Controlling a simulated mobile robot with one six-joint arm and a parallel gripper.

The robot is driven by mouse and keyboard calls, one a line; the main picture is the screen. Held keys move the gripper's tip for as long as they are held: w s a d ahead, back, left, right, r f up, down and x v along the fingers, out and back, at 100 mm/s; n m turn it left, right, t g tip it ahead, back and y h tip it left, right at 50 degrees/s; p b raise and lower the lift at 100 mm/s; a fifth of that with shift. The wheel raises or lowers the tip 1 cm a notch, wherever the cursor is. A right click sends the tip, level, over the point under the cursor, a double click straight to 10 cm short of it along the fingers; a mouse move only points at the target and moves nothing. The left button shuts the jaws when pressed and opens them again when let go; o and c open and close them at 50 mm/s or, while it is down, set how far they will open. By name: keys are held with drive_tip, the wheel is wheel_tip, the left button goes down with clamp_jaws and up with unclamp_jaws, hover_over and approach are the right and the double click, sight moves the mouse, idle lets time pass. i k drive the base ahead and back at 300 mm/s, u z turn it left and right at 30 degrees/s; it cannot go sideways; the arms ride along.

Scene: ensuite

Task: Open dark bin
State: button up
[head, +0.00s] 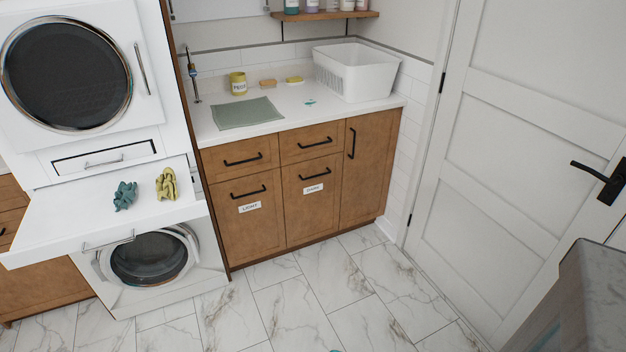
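The dark bin (313,210) is a brown wooden cabinet front with a white label that appears to read DARK. It sits in the lower row under the white counter and looks closed, flush with its neighbours. Its black bar handle (314,174) runs across the top of the front. To its left is a matching front, the light bin (250,228), labelled LIGHT and also closed. My gripper is not in view.
Two drawers sit above the bins, and a tall cabinet door (369,165) stands to the right. A pull-out shelf (95,225) holding two crumpled cloths juts out at left between stacked machines. A white door (510,160) is at right. The marble floor (310,290) before the bins is clear.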

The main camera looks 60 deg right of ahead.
sight(311, 188)
drive_tip(key=z, duration=0.1)
drive_tip(key=i, duration=0.95)
drive_tip(key=u, duration=0.05)
